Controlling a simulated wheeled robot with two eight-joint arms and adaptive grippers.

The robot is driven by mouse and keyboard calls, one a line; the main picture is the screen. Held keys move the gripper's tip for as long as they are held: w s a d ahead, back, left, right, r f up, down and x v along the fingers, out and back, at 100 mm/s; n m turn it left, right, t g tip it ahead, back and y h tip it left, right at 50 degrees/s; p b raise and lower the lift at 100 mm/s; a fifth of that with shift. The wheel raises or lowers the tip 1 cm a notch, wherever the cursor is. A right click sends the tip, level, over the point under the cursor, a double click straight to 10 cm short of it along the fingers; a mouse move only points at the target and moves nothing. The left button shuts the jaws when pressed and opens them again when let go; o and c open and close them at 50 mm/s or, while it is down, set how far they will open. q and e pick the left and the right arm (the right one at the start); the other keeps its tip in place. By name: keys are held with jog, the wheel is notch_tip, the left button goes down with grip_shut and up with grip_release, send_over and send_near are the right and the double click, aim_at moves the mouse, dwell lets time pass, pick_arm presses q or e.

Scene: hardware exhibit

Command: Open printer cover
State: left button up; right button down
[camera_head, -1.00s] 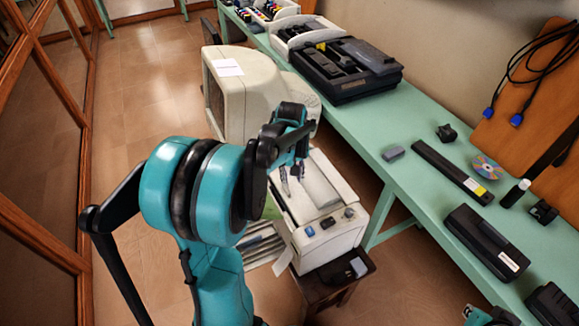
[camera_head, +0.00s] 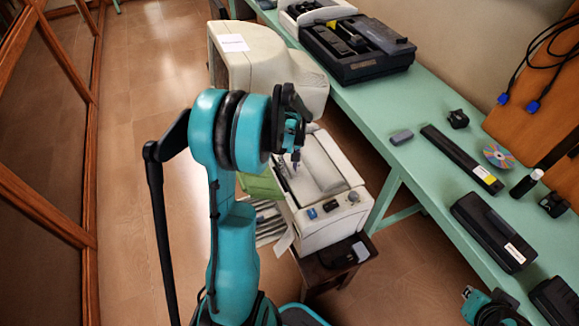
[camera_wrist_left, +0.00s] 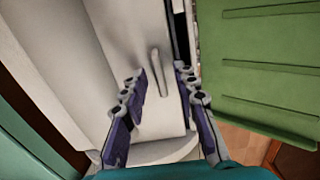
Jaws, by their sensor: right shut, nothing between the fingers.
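The white printer (camera_head: 325,228) stands on a small dark stool, its control buttons on the near side. Its pale cover (camera_head: 325,165) is on top; I cannot tell whether it is slightly raised. My left gripper (camera_head: 296,160) is over the cover's left part, its arm hiding some of the printer's back left. In the left wrist view, the left gripper's fingers (camera_wrist_left: 161,78) are spread and empty, with a raised pale ridge (camera_wrist_left: 158,70) on the printer showing between them. My right gripper (camera_head: 468,292) is at the bottom right, shut, away from the printer.
A beige monitor (camera_head: 245,60) stands behind the printer. A green panel (camera_head: 262,185) is at the printer's left side. The green bench (camera_head: 405,160) on the right carries a black device (camera_head: 355,55), a disc (camera_head: 498,155) and several other parts. The floor on the left is clear.

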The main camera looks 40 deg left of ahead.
pick_arm(q)
grip_shut()
jog(key=shift+r, duration=0.15)
